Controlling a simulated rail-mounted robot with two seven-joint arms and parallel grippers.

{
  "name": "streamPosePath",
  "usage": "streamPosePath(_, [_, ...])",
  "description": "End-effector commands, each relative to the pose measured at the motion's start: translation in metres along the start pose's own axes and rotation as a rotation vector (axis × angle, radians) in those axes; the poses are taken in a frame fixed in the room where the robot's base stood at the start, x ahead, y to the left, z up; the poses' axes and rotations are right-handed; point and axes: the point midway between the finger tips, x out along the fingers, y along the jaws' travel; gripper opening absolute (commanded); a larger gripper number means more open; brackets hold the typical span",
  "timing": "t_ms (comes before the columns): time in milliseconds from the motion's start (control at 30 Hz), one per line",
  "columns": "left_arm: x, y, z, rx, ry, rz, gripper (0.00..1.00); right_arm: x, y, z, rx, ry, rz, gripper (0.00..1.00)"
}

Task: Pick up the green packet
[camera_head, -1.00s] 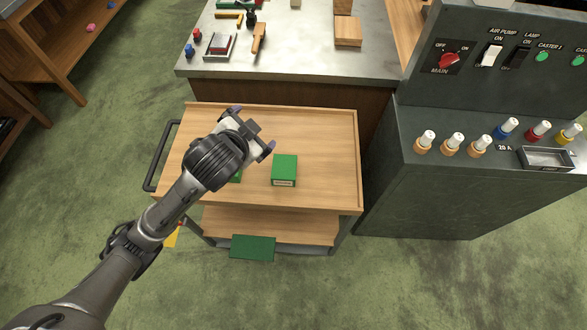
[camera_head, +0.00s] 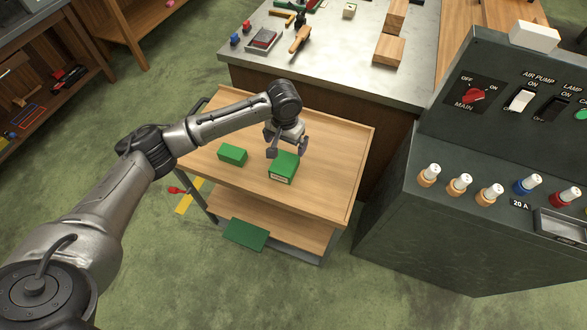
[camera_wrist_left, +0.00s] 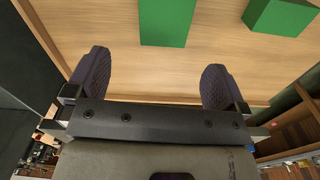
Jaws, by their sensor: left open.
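Two green packets lie on the wooden top of the cart. The larger one, with a pale label on its front side (camera_head: 283,170), is near the cart's middle; the smaller plain one (camera_head: 232,155) is to its left. My left gripper (camera_head: 287,151) is open and empty, pointing down over the far edge of the larger packet. In the left wrist view the larger packet (camera_wrist_left: 168,22) is ahead of the space between the two fingers, and the smaller one (camera_wrist_left: 282,15) is at upper right. My right gripper is out of view.
The cart top (camera_head: 330,180) is otherwise clear, with a raised rim. A flat green item (camera_head: 246,233) lies on its lower shelf. A metal-topped bench (camera_head: 340,70) with tools stands behind, and a grey control cabinet (camera_head: 400,225) at the right.

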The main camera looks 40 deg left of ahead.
Motion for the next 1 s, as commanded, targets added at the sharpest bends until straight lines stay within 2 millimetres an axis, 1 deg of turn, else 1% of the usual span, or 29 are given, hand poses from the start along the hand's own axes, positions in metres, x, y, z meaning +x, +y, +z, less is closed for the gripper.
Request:
streamPosePath(33, [0.000, -0.002, 0.000, -0.038, 0.000, -0.004, 1.00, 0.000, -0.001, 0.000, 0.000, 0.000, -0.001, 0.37])
streamPosePath(167, [0.005, -0.001, 0.000, -0.098, -0.001, -0.005, 1.00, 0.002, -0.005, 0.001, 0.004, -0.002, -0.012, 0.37])
streamPosePath(267, [0.019, -0.001, 0.000, -0.112, -0.001, -0.006, 1.00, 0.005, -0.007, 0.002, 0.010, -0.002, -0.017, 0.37])
streamPosePath(500, [0.061, -0.001, 0.000, -0.111, 0.000, -0.006, 1.00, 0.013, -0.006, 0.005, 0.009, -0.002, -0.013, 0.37])
streamPosePath(600, [0.073, -0.001, 0.000, -0.111, 0.001, -0.006, 1.00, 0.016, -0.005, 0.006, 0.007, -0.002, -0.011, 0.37])
streamPosePath(700, [0.081, -0.001, 0.000, -0.111, 0.003, -0.005, 1.00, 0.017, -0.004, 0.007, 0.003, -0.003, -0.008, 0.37])
streamPosePath(1000, [0.092, -0.001, 0.000, -0.109, 0.003, -0.006, 1.00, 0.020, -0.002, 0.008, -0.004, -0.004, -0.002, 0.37])
